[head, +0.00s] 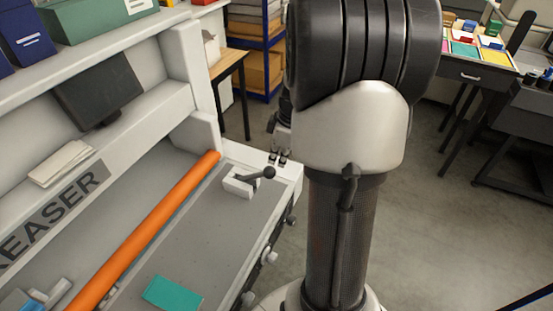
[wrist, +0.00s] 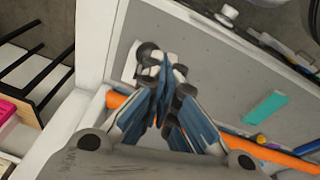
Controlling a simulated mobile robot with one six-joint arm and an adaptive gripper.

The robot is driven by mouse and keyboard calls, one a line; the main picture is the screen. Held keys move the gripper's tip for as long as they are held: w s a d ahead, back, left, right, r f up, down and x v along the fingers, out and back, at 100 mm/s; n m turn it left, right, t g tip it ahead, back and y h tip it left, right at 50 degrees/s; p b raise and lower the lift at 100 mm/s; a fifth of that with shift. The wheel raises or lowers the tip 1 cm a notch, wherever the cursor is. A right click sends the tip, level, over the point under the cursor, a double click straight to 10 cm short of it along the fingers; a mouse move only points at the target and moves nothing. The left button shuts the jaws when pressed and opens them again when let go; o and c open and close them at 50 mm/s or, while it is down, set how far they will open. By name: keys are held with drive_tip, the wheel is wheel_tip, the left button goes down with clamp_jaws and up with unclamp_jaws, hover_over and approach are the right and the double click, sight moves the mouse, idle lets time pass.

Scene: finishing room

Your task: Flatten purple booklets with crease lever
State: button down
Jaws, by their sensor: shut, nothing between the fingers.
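The crease lever (head: 255,176) is a dark arm with a round black knob on a white block, on the far end of the machine's grey bed (head: 190,235). In the wrist view the lever's black knob (wrist: 147,50) shows just beyond my fingertips; I cannot tell if they touch it. My gripper (wrist: 163,72) is shut and empty, pointing down at the lever end of the bed. In the head view my gripper (head: 279,158) is mostly hidden by my arm. A teal booklet (head: 172,293) lies flat on the near bed. I see no purple booklet.
An orange bar (head: 150,228) runs along the bed's left side. A shelf with a dark screen (head: 98,97), a paper stack (head: 62,163) and boxes rises at left. Knobs (head: 268,258) stick out of the front side. Open floor (head: 440,220) lies right.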

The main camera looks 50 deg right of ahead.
drive_tip(key=s+d+r, duration=0.1)
drive_tip(key=s+r, duration=0.2)
drive_tip(key=s, duration=0.2)
drive_tip(key=shift+s+d+r+p, duration=0.25)
drive_tip(key=shift+s+p, duration=0.05)
drive_tip(key=shift+s, duration=0.05)
